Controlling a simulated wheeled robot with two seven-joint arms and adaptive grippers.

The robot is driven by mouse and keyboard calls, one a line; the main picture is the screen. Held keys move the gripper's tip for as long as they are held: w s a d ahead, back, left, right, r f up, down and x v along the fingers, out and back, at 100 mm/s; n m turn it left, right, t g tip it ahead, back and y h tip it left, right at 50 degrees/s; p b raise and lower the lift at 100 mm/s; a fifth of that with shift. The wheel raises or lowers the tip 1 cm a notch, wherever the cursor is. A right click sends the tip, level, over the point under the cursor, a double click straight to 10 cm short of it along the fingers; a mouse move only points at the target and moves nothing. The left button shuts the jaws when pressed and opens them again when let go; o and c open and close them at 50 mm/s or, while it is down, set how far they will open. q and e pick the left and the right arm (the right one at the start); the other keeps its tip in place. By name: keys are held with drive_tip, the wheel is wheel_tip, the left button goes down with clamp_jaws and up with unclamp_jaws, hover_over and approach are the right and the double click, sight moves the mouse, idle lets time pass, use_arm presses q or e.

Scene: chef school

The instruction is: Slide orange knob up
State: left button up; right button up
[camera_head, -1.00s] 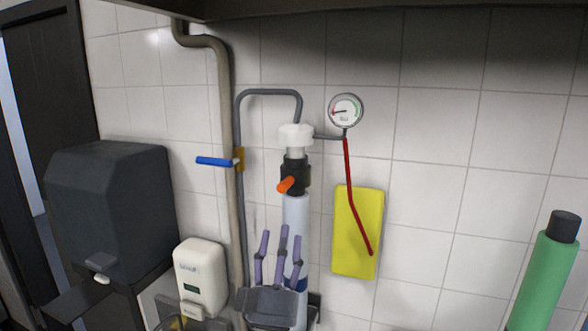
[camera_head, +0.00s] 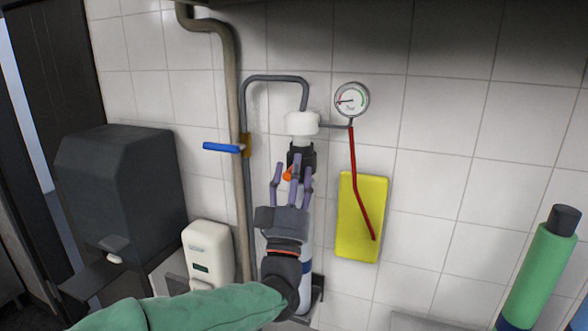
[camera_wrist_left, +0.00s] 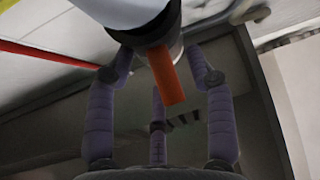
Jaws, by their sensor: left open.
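The orange knob (camera_head: 288,176) sticks out from a black collar (camera_head: 301,156) below a white cap on the upright cylinder against the tiled wall. My left gripper (camera_head: 292,180) is in front of the collar, fingers pointing up, and partly covers the knob. In the left wrist view the knob (camera_wrist_left: 166,76) hangs between my spread purple fingers (camera_wrist_left: 160,100), which are open. I see no finger clearly closed on the knob; whether one touches it, I cannot tell. My right gripper is not in view.
A blue-handled valve (camera_head: 222,147) on a pipe is left of the cylinder. A pressure gauge (camera_head: 351,99), red hose (camera_head: 354,170) and yellow panel (camera_head: 360,218) are to its right. A soap dispenser (camera_head: 208,254) and dark box (camera_head: 110,190) stand left. A green bottle (camera_head: 540,270) is far right.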

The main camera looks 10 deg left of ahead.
sight(296, 132)
use_arm(q)
clamp_jaws()
wheel_tip(296, 132, up, 5)
drive_tip(key=shift+r, duration=0.1)
drive_tip(key=shift+s+a+r, duration=0.1)
drive_tip(key=shift+a+r, duration=0.05)
idle(0.3)
drive_tip(key=shift+c, duration=1.1)
unclamp_jaws()
drive_tip(key=shift+o, duration=1.1)
